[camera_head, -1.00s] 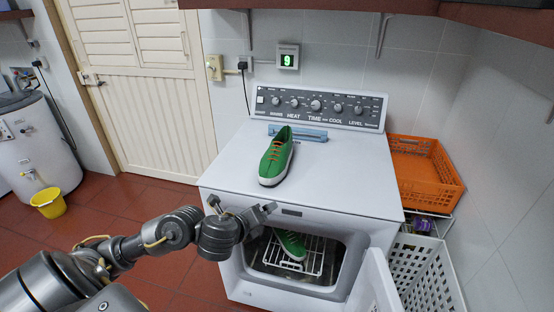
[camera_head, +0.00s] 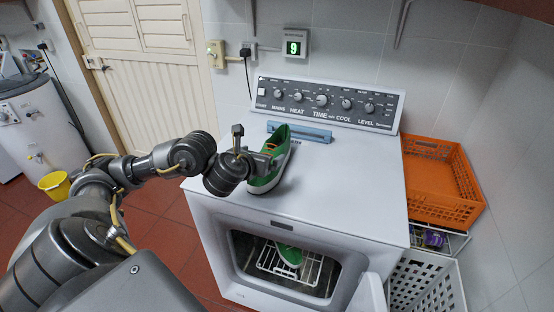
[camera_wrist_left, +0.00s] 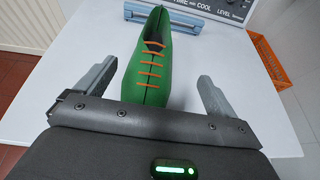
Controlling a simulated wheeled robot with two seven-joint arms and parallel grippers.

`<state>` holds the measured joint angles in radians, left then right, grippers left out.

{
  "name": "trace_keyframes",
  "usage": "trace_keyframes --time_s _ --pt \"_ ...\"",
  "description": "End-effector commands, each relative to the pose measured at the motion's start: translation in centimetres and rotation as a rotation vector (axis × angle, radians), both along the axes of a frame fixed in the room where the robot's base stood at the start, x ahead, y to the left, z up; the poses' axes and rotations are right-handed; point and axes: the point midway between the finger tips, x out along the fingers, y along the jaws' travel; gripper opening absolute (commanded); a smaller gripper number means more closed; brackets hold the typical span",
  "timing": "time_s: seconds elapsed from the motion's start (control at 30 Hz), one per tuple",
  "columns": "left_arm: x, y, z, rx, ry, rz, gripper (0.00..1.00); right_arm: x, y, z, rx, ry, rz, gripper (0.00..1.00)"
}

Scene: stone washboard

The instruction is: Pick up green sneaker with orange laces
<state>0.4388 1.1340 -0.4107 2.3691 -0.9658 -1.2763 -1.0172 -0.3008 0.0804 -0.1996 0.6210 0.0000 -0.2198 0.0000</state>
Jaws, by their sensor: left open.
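The green sneaker with orange laces (camera_head: 277,171) stands on top of the white dryer (camera_head: 345,195). My left gripper (camera_head: 254,150) is in front of part of it in the head view and hides its laces there. In the left wrist view the sneaker (camera_wrist_left: 150,65) lies between the two open fingers of my left gripper (camera_wrist_left: 153,88), with a gap on both sides. Its toe end is hidden behind the gripper body. A second green sneaker (camera_head: 289,254) is on the wire rack inside the open dryer. My right gripper is not in view.
A blue object (camera_head: 308,132) lies behind the sneaker, before the control panel (camera_head: 330,101). An orange crate (camera_head: 428,207) and a white basket (camera_head: 422,290) stand right of the dryer. The dryer door (camera_head: 368,296) hangs open. The dryer top's right side is clear.

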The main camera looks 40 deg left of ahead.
Motion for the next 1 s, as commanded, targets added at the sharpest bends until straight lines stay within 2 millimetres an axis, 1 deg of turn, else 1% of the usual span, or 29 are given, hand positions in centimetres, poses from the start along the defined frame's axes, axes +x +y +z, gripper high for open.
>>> trace_keyframes --time_s 0.03,0.1,0.23,0.37,0.53,0.63,0.8,0.9,1.0 --pt "0.4 0.4 -0.9 -0.003 0.000 0.007 0.95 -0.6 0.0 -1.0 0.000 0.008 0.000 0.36" --pt "1.2 0.9 -1.5 -0.004 0.000 0.012 0.95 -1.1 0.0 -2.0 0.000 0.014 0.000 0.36" --pt "2.9 1.5 -2.2 -0.004 0.001 0.013 0.95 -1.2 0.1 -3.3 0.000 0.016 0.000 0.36" --pt "4.0 1.8 -2.3 -0.004 0.000 0.010 0.95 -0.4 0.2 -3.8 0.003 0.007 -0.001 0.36" --pt "4.3 1.8 -2.2 -0.003 0.001 0.007 0.95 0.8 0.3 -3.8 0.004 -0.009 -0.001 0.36" --pt "5.1 2.0 -3.0 -0.006 0.001 0.009 0.95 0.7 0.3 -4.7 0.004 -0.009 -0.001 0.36" --pt "7.4 2.6 -4.1 -0.007 0.001 0.008 0.95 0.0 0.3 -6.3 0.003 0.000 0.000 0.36" --pt "8.4 2.9 -4.3 -0.005 0.001 0.007 0.95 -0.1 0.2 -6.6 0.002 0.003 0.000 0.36" --pt "8.8 3.1 -4.3 -0.003 0.000 0.007 0.95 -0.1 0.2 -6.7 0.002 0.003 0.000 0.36"
